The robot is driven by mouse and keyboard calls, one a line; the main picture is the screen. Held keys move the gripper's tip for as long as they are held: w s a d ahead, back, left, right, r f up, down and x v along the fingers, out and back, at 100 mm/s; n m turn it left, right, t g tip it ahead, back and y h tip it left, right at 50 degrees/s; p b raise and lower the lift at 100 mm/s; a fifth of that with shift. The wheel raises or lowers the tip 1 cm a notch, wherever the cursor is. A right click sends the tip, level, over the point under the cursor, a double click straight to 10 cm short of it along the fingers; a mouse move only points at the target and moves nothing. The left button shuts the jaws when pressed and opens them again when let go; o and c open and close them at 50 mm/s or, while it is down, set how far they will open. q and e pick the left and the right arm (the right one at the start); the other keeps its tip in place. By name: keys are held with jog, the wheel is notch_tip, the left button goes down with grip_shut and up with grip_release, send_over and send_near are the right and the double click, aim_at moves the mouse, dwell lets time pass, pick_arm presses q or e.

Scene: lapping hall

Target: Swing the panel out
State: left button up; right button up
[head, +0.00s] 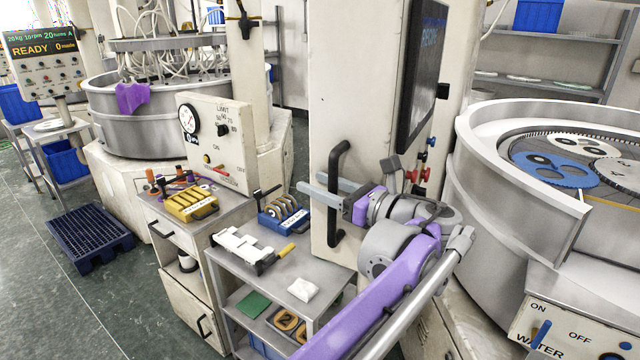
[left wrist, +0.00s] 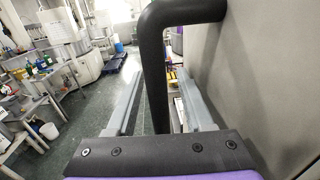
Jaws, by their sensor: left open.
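The panel is a tall beige housing (head: 355,90) in the middle of the head view, with a dark screen (head: 423,75) on its right side, seen at a steep slant. A black bar handle (head: 337,220) stands upright on its left part. My left gripper (head: 308,182) is open at the handle, its two grey fingers pointing left. In the left wrist view, the handle (left wrist: 155,75) runs between the open fingers of my left gripper (left wrist: 160,70), and the panel's pale face (left wrist: 265,75) fills the right. I cannot tell whether either finger touches the bar. My right gripper is not in view.
A grey cart (head: 263,262) with a white fixture, a blue rack (head: 284,218) and a white cloth stands just left of and below the handle. A round lapping machine (head: 500,215) stands close on the right. Green floor (head: 105,290) lies open at left, beside a blue pallet (head: 90,235).

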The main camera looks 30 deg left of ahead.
pick_arm(q)
grip_shut()
dwell(1.4)
